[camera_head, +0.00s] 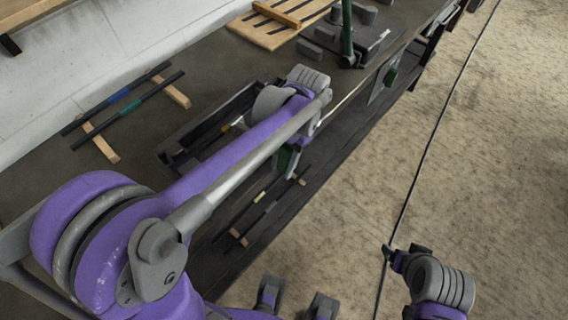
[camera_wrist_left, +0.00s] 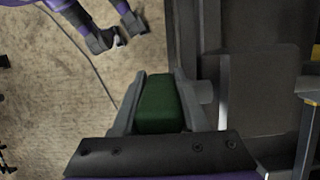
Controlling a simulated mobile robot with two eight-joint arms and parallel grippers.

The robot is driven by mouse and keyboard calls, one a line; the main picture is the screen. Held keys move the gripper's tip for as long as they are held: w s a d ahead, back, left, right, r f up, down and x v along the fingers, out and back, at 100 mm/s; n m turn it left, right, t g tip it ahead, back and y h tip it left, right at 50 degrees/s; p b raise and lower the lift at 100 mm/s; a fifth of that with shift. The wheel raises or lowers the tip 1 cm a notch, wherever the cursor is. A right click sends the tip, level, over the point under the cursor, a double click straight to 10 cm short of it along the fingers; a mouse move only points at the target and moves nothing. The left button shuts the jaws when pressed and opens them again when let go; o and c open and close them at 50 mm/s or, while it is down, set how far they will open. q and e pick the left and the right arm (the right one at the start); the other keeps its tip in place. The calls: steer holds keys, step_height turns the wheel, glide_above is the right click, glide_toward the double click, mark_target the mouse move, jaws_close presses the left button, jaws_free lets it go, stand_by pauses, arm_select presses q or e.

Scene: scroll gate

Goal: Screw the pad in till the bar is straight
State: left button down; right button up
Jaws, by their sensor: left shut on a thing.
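My left gripper (camera_head: 291,158) reaches down at the bench's front edge, beside a dark open-framed fixture (camera_head: 178,151). In the left wrist view its two fingers (camera_wrist_left: 165,108) are closed on the sides of a green pad (camera_wrist_left: 160,103). The pad also shows partly in the head view (camera_head: 283,158).
Two dark rods (camera_head: 122,107) lie across wooden strips on the bench at left. More rods (camera_head: 262,206) lie lower, near the bench front. A slatted wooden board (camera_head: 268,32) and a green-posted stand (camera_head: 347,35) are farther back. Floor at right is clear except a cable.

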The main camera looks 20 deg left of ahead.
arm_select(q)
steer(key=shift+s+a+r+g+y+b, duration=0.1)
steer(key=shift+g+y+b, duration=0.25)
steer(key=shift+g, duration=0.35)
steer(key=shift+s+g+y+b, duration=0.1)
steer(key=shift+g+y+b, duration=0.25)
steer(key=shift+g, duration=0.35)
steer(key=shift+r, duration=0.1)
steer(key=shift+c, duration=2.2)
jaws_free()
steer(key=v, duration=1)
steer(key=shift+w+r+p, duration=0.3)
steer(key=shift+p, duration=0.05)
